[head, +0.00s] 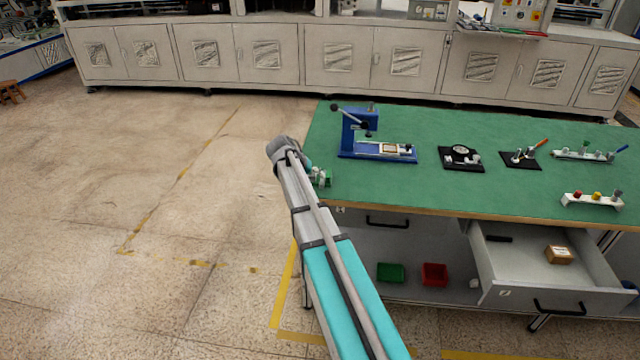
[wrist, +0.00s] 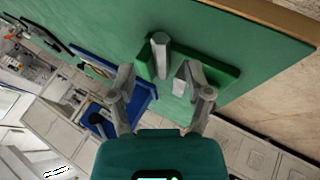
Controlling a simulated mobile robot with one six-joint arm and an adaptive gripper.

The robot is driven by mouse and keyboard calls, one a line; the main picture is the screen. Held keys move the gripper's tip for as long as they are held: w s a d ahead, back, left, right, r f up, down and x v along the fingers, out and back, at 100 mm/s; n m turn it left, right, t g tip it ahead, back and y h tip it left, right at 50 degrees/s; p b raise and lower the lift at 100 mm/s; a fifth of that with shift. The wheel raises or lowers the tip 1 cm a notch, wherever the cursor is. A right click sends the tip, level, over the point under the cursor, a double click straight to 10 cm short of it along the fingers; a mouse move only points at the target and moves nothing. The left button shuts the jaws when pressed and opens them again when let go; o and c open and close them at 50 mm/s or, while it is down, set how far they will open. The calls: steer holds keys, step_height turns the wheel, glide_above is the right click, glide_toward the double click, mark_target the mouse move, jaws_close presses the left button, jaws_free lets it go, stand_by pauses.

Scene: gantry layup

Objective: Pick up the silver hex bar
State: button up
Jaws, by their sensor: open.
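The silver hex bar (wrist: 160,55) stands upright on a green holder (wrist: 226,75) in the wrist view. My gripper (wrist: 158,90) is open, with its fingers on either side of the line toward the bar and nothing held between them. The bar lies beyond the fingertips, apart from them. A grey angular piece (wrist: 183,78) shows by the right finger; I cannot tell whether it is part of the finger or a second piece on the holder. In the head view the holder (head: 321,178) shows at the left end of the green table, partly covered by my arm, which hides my gripper.
A blue lever press (head: 360,135) stands right of the holder on the green bench (head: 450,197). Black fixtures (head: 461,158), and a white rack (head: 592,201) with coloured knobs are further right. An open drawer (head: 545,275) juts out in front. Floor left of the bench is clear.

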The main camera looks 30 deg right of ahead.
mark_target(320, 183)
steer(key=shift+b+x, duration=1)
steer(key=shift+x, duration=0.65)
steer(key=shift+a, duration=0.1)
jaws_close()
